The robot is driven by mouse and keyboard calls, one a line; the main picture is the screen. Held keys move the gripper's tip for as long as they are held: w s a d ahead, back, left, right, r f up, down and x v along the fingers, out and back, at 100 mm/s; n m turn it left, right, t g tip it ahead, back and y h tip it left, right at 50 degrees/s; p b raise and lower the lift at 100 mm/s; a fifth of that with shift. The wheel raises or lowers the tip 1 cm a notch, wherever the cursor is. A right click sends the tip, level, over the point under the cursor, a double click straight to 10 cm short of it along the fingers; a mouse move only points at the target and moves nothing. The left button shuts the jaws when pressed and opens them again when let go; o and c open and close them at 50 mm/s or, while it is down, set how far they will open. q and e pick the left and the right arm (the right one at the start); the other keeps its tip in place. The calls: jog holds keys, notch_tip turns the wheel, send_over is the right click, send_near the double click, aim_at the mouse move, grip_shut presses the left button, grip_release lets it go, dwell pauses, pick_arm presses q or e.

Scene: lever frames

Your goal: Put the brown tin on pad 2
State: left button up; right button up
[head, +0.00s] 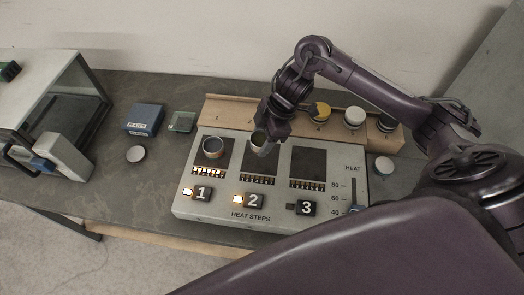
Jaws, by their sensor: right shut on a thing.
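My right gripper (267,130) reaches down from the upper right and is shut on a small tin, taken to be the brown tin (260,146). The tin looks grey-brown with a pale rim, partly hidden by the fingers. It is over the upper part of pad 2 (259,168), the dark middle square on the grey heat panel (228,215). I cannot tell whether it touches the pad. My left gripper is not in view.
Pad 3 (308,162) is bare. Behind the panel, a wooden rack (228,108) holds several round tins, one yellow-topped (320,110), one pale (355,116). A blue box (144,118), a green box (182,121) and a pale disc (136,153) lie left. Another pale-topped tin (384,165) stands right.

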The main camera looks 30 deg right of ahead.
jog(key=shift+w+a+f, duration=0.1)
jog(key=shift+f, duration=2.75)
jog(key=shift+f, duration=0.1)
jog(key=o, duration=1)
jog(key=v, duration=1.2)
